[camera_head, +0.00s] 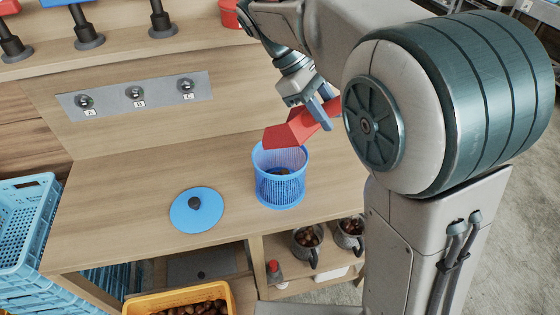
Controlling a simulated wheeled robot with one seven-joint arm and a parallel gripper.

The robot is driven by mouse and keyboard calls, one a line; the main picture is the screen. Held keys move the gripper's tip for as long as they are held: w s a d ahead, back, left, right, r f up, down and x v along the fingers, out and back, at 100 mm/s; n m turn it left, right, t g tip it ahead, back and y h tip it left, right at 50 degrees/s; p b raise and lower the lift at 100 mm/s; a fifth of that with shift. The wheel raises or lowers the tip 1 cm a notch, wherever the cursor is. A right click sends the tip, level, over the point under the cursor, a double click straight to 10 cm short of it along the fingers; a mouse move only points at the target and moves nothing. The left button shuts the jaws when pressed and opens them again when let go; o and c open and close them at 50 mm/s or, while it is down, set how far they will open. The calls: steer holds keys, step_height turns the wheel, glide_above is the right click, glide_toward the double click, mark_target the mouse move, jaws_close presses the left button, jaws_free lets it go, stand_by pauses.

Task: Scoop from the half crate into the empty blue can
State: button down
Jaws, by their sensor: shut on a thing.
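My gripper (322,108) is shut on a red scoop (290,134) and holds it over the blue can. The scoop is tilted, its mouth end low and to the left, above the can's back rim. The blue can (281,192) stands upright and open on the wooden counter. A few dark brown pieces show at its bottom through the opening. The inside of the scoop is hidden. A yellow crate (165,298) with chestnuts is cut off at the bottom edge; I cannot tell how full it is.
A blue lid (192,219) with a dark knob lies left of the can on the counter (130,190). Blue crates (22,225) stand at the left. Metal jugs (306,241) of chestnuts and a small red-capped bottle (275,272) sit on the shelf below. Three labelled knobs (138,93) line the back panel.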

steer(key=s+d+f+t+y+b, duration=0.4)
steer(key=f+b, duration=0.6)
steer(key=b, duration=0.6)
steer(key=shift+s+d+m+y, duration=0.15)
steer(key=shift+d+m+y, duration=0.25)
steer(key=shift+d+y, duration=0.7)
steer(key=shift+r, duration=0.1)
step_height(320, 180, up, 6)
steer(key=p, duration=0.5)
steer(key=shift+p, duration=0.35)
